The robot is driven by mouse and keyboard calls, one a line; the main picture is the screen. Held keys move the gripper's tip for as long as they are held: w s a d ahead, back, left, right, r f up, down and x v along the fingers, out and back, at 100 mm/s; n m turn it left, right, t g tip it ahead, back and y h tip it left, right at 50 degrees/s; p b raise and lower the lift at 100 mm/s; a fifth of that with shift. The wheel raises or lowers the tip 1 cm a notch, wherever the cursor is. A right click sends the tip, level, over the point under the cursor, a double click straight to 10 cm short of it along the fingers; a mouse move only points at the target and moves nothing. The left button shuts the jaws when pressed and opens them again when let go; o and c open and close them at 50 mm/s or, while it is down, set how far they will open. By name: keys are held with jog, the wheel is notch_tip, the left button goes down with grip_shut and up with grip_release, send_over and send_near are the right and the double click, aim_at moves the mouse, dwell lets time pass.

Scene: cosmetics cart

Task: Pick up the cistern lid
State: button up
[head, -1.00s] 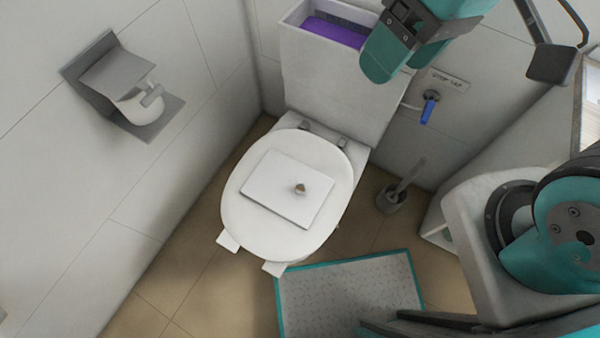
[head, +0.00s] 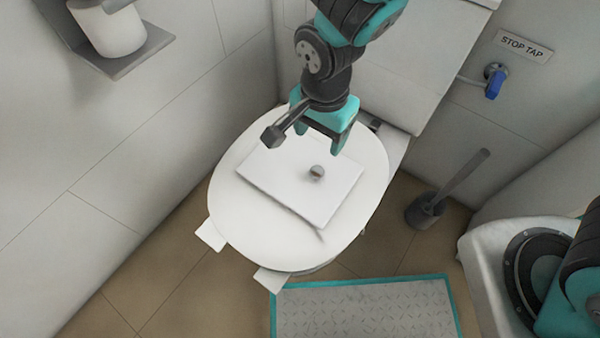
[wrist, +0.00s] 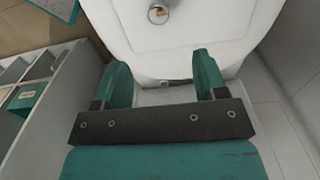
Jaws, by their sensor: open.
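The cistern lid (head: 285,187) is a flat white rectangular plate with a small round metal knob (head: 316,172) on top. It lies flat on the closed toilet seat cover (head: 255,245). My gripper (head: 318,132) is open and empty above the back part of the seat cover, close behind the knob in the picture. In the wrist view the knob (wrist: 158,14) shows at the top edge, beyond my open fingers (wrist: 160,64). The lid's outline blends with the white seat there.
The white cistern (head: 415,75) stands behind the seat. A toilet brush (head: 427,208) stands on the floor at the right, below a blue stop tap (head: 494,84). A teal-edged mat (head: 370,310) lies in front. A paper holder (head: 125,45) is on the left wall.

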aim_at(317, 171)
notch_tip(317, 171, down, 14)
jog(key=b, duration=0.4)
jog(key=shift+s+r+b, duration=0.1)
jog(key=shift+r+b, duration=0.1)
jog(key=shift+b, duration=0.2)
jog(key=shift+r, duration=0.1)
jog(key=shift+c, duration=0.3)
grip_shut()
